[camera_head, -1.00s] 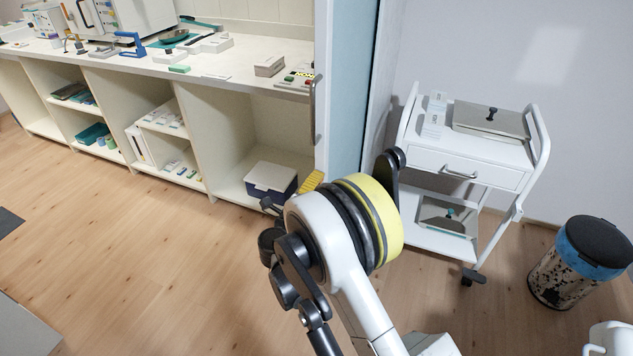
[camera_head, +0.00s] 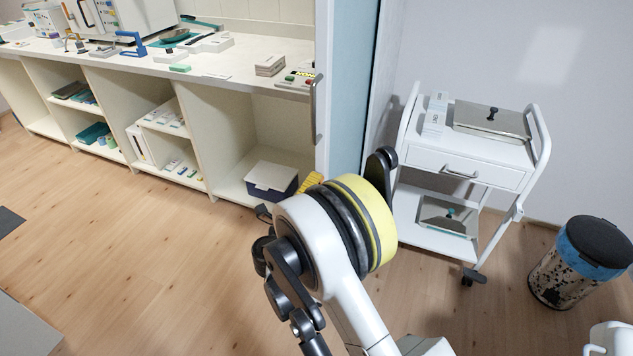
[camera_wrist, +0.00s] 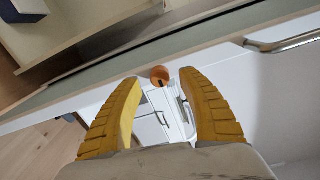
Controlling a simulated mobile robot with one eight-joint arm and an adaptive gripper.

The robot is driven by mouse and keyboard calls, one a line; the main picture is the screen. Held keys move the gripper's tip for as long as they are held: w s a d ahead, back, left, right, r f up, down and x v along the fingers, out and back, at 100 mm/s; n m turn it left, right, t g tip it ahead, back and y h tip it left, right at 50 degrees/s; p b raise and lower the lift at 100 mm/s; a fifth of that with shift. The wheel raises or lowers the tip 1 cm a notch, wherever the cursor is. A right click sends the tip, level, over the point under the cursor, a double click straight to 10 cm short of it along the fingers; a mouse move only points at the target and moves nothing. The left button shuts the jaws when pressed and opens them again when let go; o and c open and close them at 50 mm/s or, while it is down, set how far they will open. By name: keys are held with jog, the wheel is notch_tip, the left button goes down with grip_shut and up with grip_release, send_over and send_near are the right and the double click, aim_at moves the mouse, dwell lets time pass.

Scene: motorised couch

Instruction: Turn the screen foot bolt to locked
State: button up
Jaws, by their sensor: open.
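In the wrist view a small round orange knob (camera_wrist: 160,75) with a dark mark sits by the lower edge of a pale panel; it looks like the screen foot bolt. My gripper (camera_wrist: 159,78) is open, its two yellow ribbed fingers on either side of the knob's line, with the knob showing between and just beyond the tips. I cannot tell whether they touch it. In the head view the pale blue screen (camera_head: 347,90) stands upright at centre; the bolt is hidden there. Only a bit of my yellow gripper (camera_head: 311,183) shows behind my arm.
A white trolley (camera_head: 462,160) stands right of the screen, with a pedal bin (camera_head: 580,262) beyond. A long counter with open shelves (camera_head: 225,80) runs left; a dark blue box with a white lid (camera_head: 272,181) sits on its bottom shelf.

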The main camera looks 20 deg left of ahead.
jog(key=s, duration=0.9)
jog(key=shift+s+a+r, duration=0.15)
jog(key=shift+a, duration=0.2)
